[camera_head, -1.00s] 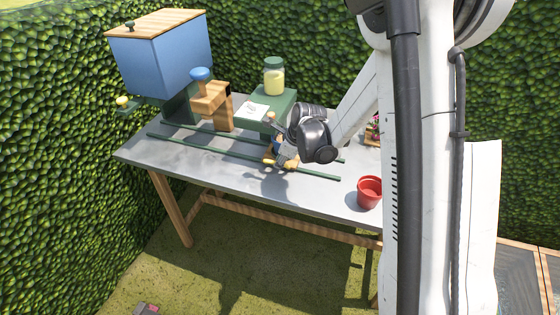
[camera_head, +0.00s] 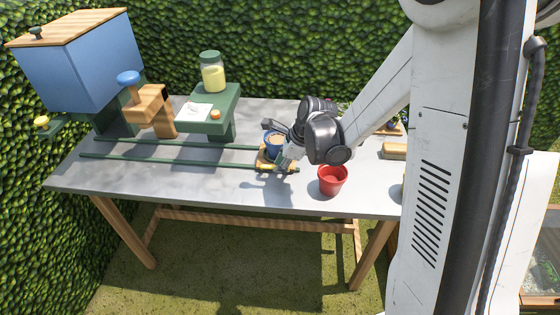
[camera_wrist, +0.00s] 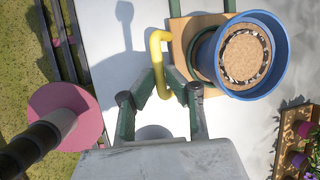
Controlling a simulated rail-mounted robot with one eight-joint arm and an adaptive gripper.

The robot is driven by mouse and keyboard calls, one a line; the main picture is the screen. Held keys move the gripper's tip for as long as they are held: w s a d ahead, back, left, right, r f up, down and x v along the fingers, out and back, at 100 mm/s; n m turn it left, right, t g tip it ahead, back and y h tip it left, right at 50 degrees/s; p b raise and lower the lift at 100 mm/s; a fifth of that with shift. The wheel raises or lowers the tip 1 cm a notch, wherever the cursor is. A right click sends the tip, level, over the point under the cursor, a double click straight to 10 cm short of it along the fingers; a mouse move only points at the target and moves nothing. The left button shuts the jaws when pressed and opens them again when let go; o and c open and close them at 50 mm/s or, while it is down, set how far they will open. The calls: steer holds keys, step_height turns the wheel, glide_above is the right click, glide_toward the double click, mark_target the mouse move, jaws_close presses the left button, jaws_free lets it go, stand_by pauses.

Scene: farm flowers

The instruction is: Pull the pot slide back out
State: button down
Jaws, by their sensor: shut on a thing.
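The pot slide is a wooden board (camera_head: 264,163) at the right end of the green rails (camera_head: 200,160). A blue pot (camera_head: 273,146) stands on it. My gripper (camera_wrist: 160,88) is shut on the slide's yellow handle (camera_wrist: 157,42), which bends down between the fingers. In the head view my gripper (camera_head: 289,158) is at the slide's right side, and my wrist partly hides the slide.
A red pot (camera_head: 332,179) stands on the grey table (camera_head: 150,172) just right of the slide. A blue hopper (camera_head: 80,65) with a wooden lid, a blue-topped wooden post (camera_head: 150,106) and a green stand (camera_head: 222,112) with a jar (camera_head: 212,74) are to the left and behind.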

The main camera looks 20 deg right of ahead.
steer(key=shift+d, duration=0.15)
steer(key=c, duration=1.8)
jaws_free()
steer(key=shift+s+d, duration=0.1)
steer(key=shift+d, duration=0.05)
steer(key=shift+o, duration=0.2)
steer(key=shift+r, duration=0.15)
steer(key=shift+s+r, duration=0.1)
steer(key=shift+r, duration=0.1)
steer(key=v, duration=1.1)
steer(key=shift+r, duration=0.15)
